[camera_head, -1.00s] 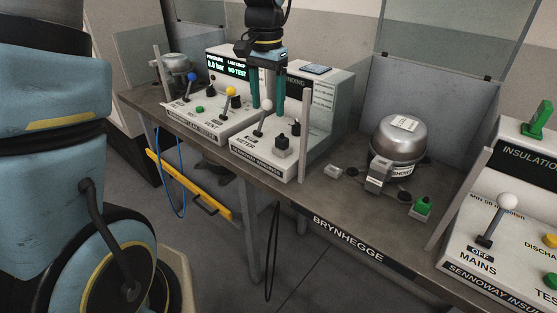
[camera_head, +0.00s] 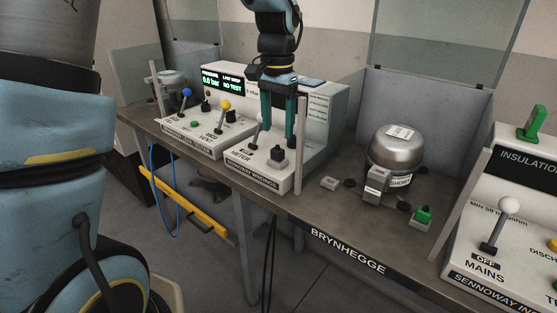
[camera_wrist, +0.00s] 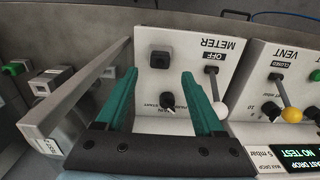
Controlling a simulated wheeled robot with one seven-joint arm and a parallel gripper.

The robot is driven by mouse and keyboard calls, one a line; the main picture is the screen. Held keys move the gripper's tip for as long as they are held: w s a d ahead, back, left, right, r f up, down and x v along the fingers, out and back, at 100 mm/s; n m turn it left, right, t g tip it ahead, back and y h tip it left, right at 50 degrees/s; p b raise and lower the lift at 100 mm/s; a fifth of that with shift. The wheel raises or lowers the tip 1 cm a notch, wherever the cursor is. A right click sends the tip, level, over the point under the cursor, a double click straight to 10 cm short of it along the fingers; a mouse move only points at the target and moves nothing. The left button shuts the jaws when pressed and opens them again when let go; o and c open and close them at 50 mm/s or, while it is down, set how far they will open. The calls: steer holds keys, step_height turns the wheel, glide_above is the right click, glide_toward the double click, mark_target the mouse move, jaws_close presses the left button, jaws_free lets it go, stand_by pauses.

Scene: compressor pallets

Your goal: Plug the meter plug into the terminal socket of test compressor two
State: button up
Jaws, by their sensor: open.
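A dark block-shaped plug (camera_head: 278,153) stands on the white METER panel (camera_head: 244,166); it also shows in the wrist view (camera_wrist: 160,61). My gripper (camera_head: 278,143) is open and empty above the panel. Its teal fingers (camera_wrist: 158,75) point towards the plug, which appears between and just beyond the tips in the wrist view. I cannot tell whether the tips are level with it. The silver domed compressor (camera_head: 398,148) stands on the bench to the right. A grey box (camera_head: 377,185) on its front side may be its terminal socket; its opening is not clear.
A white-ball lever (camera_wrist: 216,97) stands beside the plug on the METER panel. A thin upright post (camera_head: 301,145) rises at the panel's right edge. A small grey block (camera_head: 331,183) and a green-topped block (camera_head: 422,216) sit on the bench. The insulation tester (camera_head: 520,190) stands far right.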

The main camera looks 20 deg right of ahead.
mark_target(277, 147)
step_height(277, 147, down, 7)
steer(key=b, duration=0.3)
steer(key=shift+r, duration=0.2)
steer(key=shift+r+p, duration=0.1)
steer(key=shift+p, duration=0.2)
stand_by(1.0)
steer(key=shift+c, duration=0.2)
jaws_close()
stand_by(0.4)
stand_by(0.5)
stand_by(0.5)
steer(key=shift+r+p, duration=2.8)
steer(key=shift+r, duration=0.2)
steer(key=shift+w, duration=0.1)
